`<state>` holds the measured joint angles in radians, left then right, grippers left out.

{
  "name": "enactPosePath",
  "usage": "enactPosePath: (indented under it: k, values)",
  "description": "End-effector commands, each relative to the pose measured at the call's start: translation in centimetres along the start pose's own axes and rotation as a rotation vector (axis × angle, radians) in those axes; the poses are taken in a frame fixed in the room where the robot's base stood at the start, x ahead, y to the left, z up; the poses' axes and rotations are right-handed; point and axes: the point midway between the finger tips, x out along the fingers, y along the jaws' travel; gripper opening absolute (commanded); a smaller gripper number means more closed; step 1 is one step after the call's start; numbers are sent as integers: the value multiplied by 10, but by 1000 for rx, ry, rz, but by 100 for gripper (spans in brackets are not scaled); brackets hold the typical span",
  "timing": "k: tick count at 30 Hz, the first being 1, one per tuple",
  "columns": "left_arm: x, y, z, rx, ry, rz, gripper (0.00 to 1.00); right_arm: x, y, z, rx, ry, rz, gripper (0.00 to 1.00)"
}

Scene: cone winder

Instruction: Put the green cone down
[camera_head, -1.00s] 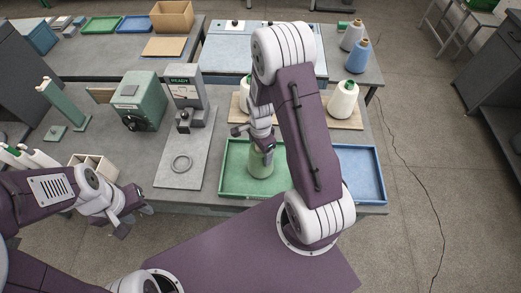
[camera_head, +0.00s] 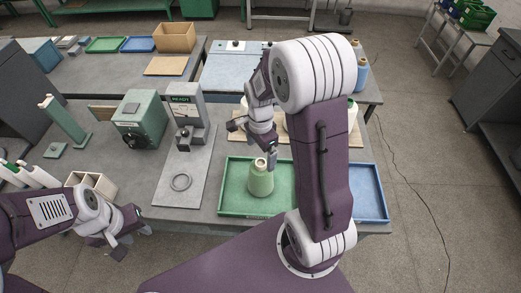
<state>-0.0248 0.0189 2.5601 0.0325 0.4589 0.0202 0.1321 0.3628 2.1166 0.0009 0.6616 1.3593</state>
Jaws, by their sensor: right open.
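The green cone (camera_head: 260,181) stands upright in the green tray (camera_head: 232,206), its tan tip showing at the top. My right gripper (camera_head: 254,146) is above and just behind the cone, open and apart from it. My right arm covers the right end of the green tray.
A blue tray (camera_head: 368,192) lies right of the green tray, partly behind my right arm. A grey stand (camera_head: 184,150) with a ring on its base and a green box (camera_head: 140,122) stand to the left. White cones on a wooden board (camera_head: 356,133) are partly hidden behind my arm.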

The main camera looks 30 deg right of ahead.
Motion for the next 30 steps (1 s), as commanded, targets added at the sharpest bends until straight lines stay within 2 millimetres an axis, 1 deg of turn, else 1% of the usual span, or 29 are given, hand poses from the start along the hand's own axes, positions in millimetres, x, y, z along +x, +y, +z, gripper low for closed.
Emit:
enactPosePath:
  k: [1, 3, 8, 10, 11, 14, 15, 18, 21, 24, 30]
  values:
    - [0, 0, 0, 0, 0, 0, 36, -6, -1, 0, 0, 1, -3, 98]
    - [0, 0, 0, 0, 0, 0, 36, -10, 0, 0, 0, 0, -1, 98]
    - [0, 0, 0, 0, 0, 0, 36, -13, 2, 1, -22, 0, -1, 98]
    - [0, 0, 0, 0, 0, 0, 36, -14, 8, 8, -144, 0, -9, 98]
    - [0, 0, 0, 0, 0, 0, 36, -15, 13, 12, -237, 1, -16, 98]
    - [0, 0, 0, 0, 0, 0, 36, -16, 34, 30, -633, 12, -44, 98]
    - [0, 0, 0, 0, 0, 0, 36, -16, 43, 36, -794, 20, -56, 98]
    - [0, 0, 0, 0, 0, 0, 36, -16, 63, 48, -1144, 42, -76, 98]
    - [0, 0, 0, 0, 0, 0, 36, -14, 76, 55, -1369, 61, -87, 98]
    - [0, 0, 0, 0, 0, 0, 36, -14, 81, 57, -1462, 70, -91, 98]
    - [0, 0, 0, 0, 0, 0, 36, -14, 81, 57, -1470, 70, -91, 98]
